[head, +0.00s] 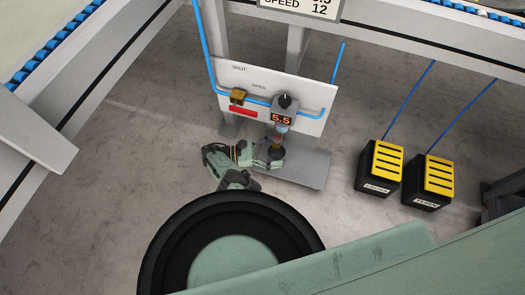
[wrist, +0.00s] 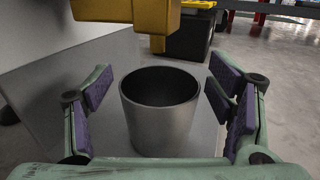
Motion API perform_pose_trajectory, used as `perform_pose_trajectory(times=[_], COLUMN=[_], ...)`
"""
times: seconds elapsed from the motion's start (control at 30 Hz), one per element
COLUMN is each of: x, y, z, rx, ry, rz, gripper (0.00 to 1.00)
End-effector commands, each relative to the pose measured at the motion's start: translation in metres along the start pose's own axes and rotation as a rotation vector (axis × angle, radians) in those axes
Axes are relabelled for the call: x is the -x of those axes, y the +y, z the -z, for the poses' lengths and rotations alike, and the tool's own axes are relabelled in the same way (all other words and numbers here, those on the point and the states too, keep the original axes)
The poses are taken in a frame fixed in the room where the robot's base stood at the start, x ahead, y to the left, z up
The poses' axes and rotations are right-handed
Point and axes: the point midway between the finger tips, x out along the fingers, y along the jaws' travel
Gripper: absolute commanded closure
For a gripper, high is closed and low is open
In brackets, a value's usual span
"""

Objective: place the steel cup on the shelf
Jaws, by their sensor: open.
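The steel cup (wrist: 160,118) is a plain grey, open-topped cup, upright and seemingly empty inside as far as its dark mouth shows. In the wrist view it stands on a grey surface between the fingers of my open gripper (wrist: 162,95), with a visible gap on each side. In the head view my gripper (head: 266,153) is over the left part of a grey shelf plate (head: 308,172), below a dispenser with a "5.5" display (head: 282,119). The cup is mostly hidden there by my fingers and the dispenser.
A brass-yellow block (wrist: 150,22) hangs just above and behind the cup's rim. A white panel (head: 313,92) carries a blue pipe and a red-handled valve (head: 241,110). Two black-and-yellow pedal boxes (head: 380,168) (head: 428,183) stand to the right. The shelf's right part is clear.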

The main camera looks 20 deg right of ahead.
Motion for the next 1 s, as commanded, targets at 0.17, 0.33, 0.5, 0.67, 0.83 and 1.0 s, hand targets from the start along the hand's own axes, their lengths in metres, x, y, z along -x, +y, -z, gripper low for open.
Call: perform_pose_trajectory(times=[0.17, 0.33, 0.5, 0.67, 0.83, 1.0], x=[0.032, 0.063, 0.091, 0.11, 0.119, 0.12], y=[0.002, 0.002, 0.001, 0.001, 0.0, 0.0], z=[0.002, 0.002, 0.003, 0.003, 0.001, 0.0], rx=[-0.002, -0.001, -0.001, -0.001, 0.0, 0.001], ry=[0.001, -0.001, -0.001, 0.0, 0.001, 0.001], rz=[-0.006, -0.006, -0.005, -0.004, -0.001, -0.001], gripper=[0.25, 0.25, 0.25, 0.25, 0.25, 0.25])
